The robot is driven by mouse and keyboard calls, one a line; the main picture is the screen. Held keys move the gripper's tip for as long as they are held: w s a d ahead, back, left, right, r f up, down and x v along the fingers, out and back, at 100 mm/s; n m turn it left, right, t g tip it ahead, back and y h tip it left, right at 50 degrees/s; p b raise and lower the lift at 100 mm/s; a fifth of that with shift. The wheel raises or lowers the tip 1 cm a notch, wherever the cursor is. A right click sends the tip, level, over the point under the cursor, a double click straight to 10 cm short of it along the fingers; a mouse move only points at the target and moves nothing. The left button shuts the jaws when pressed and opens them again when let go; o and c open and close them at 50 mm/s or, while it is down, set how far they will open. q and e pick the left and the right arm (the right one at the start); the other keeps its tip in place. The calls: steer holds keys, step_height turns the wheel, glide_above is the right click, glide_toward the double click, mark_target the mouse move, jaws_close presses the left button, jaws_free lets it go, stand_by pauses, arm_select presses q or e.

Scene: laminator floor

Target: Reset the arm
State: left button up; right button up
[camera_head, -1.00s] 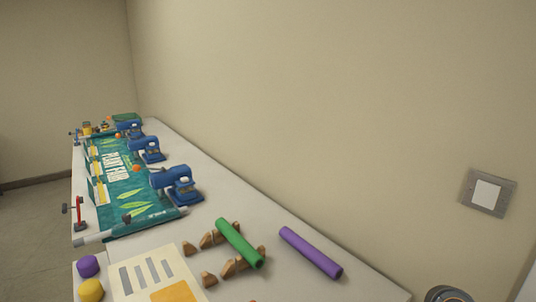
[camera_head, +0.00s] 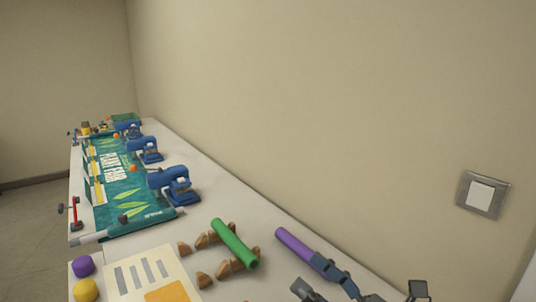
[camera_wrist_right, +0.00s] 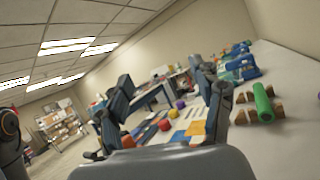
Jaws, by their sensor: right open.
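My right gripper (camera_head: 312,277) shows at the bottom of the head view, partly cut off by the lower edge. Its dark fingers are apart and empty, and they cover the lower part of a purple roll (camera_head: 293,242); I cannot tell whether they touch it. In the right wrist view, the two spread fingers of the gripper (camera_wrist_right: 165,88) frame the room and the table's far part, with nothing between them. My left gripper is in neither view.
A green roll (camera_head: 234,243) rests on brown wooden supports (camera_head: 205,279); it also shows in the right wrist view (camera_wrist_right: 263,103). Blue presses (camera_head: 176,184) and a green banner (camera_head: 128,200) lie further along the white table. The wall (camera_head: 330,120) bounds the right side.

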steer(key=w+d+f+m+t+h, duration=0.25)
steer(key=d+m+t+h, duration=0.35)
steer(key=m, duration=0.5)
steer(key=w+d+f+m+t+h, duration=0.2)
steer(key=d+f+m+h, duration=0.15)
steer(key=m+h, duration=0.6)
steer(key=s+d+f+m+g+h, duration=0.2)
steer(key=d+f+m+g, duration=0.1)
steer(key=f+m, duration=0.4)
steer(key=s+d+f+m+g+h, duration=0.2)
steer(key=d+f+m+g+h, duration=0.1)
steer(key=f+m, duration=0.4)
steer(key=s+a+f+m+g+y, duration=0.25)
steer(key=s+f+m+g, duration=0.75)
steer(key=s+f, duration=0.7)
steer(key=s+f+n+g+h, duration=0.1)
steer(key=s+f, duration=0.1)
steer(key=f, duration=1)
steer(key=s+f+n+g, duration=0.1)
steer(key=s+f, duration=0.1)
steer(key=f, duration=1)
steer(key=s+d+f+g, duration=0.1)
steer(key=s+d+f, duration=0.2)
steer(key=s+f, duration=1.2)
steer(key=shift+s+f, duration=0.2)
steer(key=shift+s, duration=0.45)
